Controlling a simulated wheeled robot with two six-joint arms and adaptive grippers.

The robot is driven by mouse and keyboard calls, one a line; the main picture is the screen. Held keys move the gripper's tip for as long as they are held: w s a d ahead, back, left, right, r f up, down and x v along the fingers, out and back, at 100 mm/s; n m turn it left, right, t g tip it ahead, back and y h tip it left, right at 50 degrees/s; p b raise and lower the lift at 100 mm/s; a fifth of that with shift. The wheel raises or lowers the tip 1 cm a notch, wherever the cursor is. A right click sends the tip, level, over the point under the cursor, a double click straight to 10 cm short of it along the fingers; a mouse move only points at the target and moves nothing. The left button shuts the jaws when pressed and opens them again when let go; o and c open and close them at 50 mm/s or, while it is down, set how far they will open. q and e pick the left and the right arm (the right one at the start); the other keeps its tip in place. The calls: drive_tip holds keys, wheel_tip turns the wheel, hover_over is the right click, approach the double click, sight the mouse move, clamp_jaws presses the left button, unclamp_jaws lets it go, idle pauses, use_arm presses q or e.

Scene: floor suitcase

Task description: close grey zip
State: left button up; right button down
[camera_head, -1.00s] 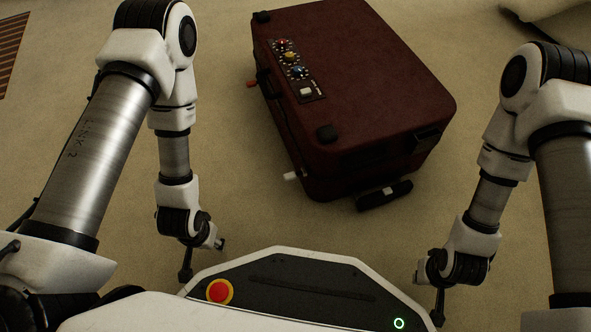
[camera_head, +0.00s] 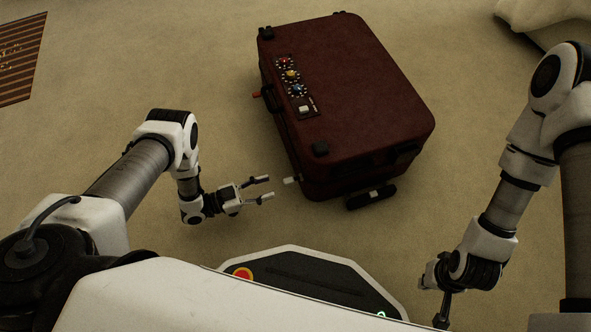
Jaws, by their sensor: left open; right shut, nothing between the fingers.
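A dark red suitcase (camera_head: 360,90) lies on the floor in the head view. A small pale grey tab (camera_head: 291,180), which looks like the grey zip pull, sticks out from its left side near the front corner. A small red tab (camera_head: 257,94) sticks out further back on the same side. My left gripper (camera_head: 268,188) is open and empty, its fingers pointing right toward the grey tab, a short gap away from it. My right gripper (camera_head: 441,320) is shut and empty, pointing down at the lower right, well away from the suitcase.
A panel with coloured dials (camera_head: 292,75) and a black handle (camera_head: 268,98) are on the suitcase's left part. A black handle-like piece (camera_head: 371,196) juts from its front side. A striped mat (camera_head: 18,60) lies at far left. The carpet around is clear.

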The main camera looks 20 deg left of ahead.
sight(289, 180)
use_arm(q)
drive_tip(key=b+x, duration=0.1)
drive_tip(key=x, duration=0.1)
drive_tip(key=b+x, duration=0.1)
drive_tip(key=x, duration=0.1)
drive_tip(key=b+x, duration=0.1)
drive_tip(key=x, duration=0.1)
drive_tip(key=shift+w+d+f, duration=0.2)
drive_tip(key=shift+d+f, duration=0.05)
drive_tip(key=shift+d, duration=0.15)
drive_tip(key=shift+w+d+r, duration=0.15)
drive_tip(key=shift+w+d, duration=0.1)
drive_tip(key=shift+d, duration=0.1)
drive_tip(key=shift+c, duration=0.4)
clamp_jaws()
